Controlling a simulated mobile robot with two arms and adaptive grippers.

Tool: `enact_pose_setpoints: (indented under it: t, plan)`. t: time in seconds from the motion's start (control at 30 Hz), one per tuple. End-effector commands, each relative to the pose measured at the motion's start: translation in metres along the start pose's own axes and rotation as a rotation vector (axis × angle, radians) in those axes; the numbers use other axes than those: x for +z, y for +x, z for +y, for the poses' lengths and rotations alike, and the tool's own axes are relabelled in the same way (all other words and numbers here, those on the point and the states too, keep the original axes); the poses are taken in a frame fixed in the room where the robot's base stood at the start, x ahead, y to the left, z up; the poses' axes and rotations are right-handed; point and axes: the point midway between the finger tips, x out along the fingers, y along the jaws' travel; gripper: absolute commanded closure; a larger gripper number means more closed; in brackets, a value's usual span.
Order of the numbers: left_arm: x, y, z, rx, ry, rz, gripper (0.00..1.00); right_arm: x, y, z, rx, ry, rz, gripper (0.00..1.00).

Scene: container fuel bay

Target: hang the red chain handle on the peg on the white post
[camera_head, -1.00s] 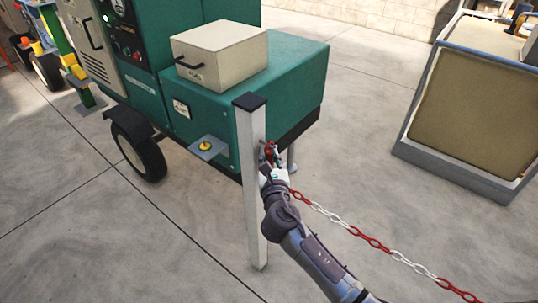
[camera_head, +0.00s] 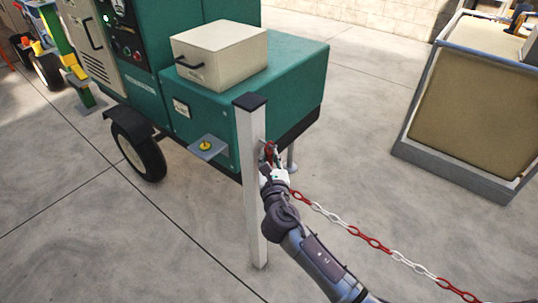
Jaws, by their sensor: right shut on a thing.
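The white post (camera_head: 251,200) with a dark cap stands upright in the middle of the view. My right gripper (camera_head: 269,160) is just right of the post's upper part, shut on the red chain handle (camera_head: 268,149). Only a small part of the handle shows between the fingers. The red and white chain (camera_head: 370,241) runs from the gripper down to the lower right. The peg cannot be made out; the gripper and post cover that area. Whether the handle touches the peg cannot be told. My left gripper is not in view.
A green wheeled machine (camera_head: 290,85) stands behind the post, with a cream box (camera_head: 222,62) on top and a small bracket with a yellow knob (camera_head: 206,146) at its side. A large grey-framed tan container (camera_head: 470,105) stands at right. The concrete floor at front left is clear.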

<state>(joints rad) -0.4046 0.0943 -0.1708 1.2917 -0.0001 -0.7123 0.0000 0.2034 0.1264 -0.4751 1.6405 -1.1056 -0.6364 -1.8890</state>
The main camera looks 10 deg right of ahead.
Motion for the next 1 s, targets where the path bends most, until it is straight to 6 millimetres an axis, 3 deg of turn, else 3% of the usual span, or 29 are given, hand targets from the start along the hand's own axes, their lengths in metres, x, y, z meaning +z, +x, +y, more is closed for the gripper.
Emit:
enact_pose_setpoints:
  t: [0.03, 1.0]
  plan:
    - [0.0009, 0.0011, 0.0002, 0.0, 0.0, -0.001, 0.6, -0.0102, -0.0023, -0.0001, 0.0, -0.003, 0.019, 1.0]
    - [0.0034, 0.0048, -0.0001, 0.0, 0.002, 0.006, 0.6, -0.0084, -0.0022, -0.0001, 0.0, -0.003, 0.018, 1.0]
